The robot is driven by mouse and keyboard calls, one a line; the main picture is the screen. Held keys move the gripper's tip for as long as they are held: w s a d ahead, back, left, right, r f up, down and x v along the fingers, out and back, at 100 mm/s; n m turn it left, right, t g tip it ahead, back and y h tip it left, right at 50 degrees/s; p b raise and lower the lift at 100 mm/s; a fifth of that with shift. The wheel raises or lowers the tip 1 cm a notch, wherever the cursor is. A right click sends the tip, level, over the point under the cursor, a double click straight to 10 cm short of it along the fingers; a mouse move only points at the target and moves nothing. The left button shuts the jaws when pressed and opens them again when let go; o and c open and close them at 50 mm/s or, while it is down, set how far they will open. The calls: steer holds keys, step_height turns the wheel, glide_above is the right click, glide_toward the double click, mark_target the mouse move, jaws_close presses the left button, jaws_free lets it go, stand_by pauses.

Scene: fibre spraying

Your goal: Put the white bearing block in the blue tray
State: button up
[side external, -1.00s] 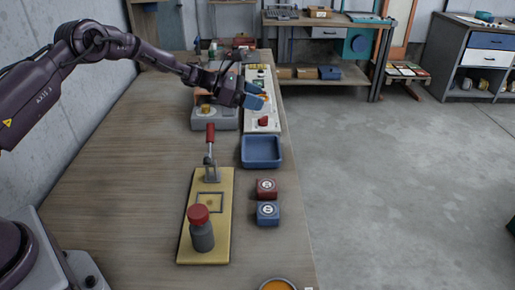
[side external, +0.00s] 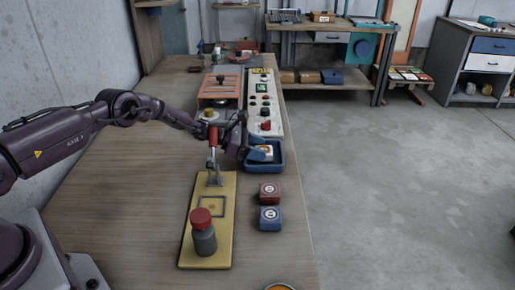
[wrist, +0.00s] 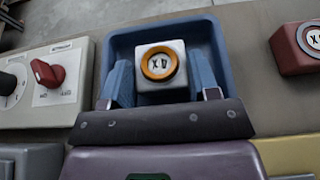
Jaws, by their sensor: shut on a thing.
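The white bearing block (wrist: 178,93) has an orange ring on its face with dark marks inside. It sits between the blue fingers of my gripper (wrist: 162,78), which is shut on it. The blue tray (wrist: 222,32) surrounds the block in the wrist view. In the side view my gripper (side external: 261,153) holds the block (side external: 265,149) over or inside the tray (side external: 277,168). I cannot tell whether the block touches the tray floor.
A red block (side external: 269,191) and a blue block (side external: 270,218) stand in front of the tray. A control panel (side external: 273,93) is behind.

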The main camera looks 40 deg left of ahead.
steer(key=shift+r, duration=0.1)
steer(key=o, duration=1.2)
steer(key=shift+f, duration=0.2)
steer(key=shift+a+r, duration=0.1)
steer(key=shift+r, duration=0.15)
steer(key=v, duration=1.1)
steer(key=shift+s+a, duration=0.3)
steer(key=shift+s, duration=0.05)
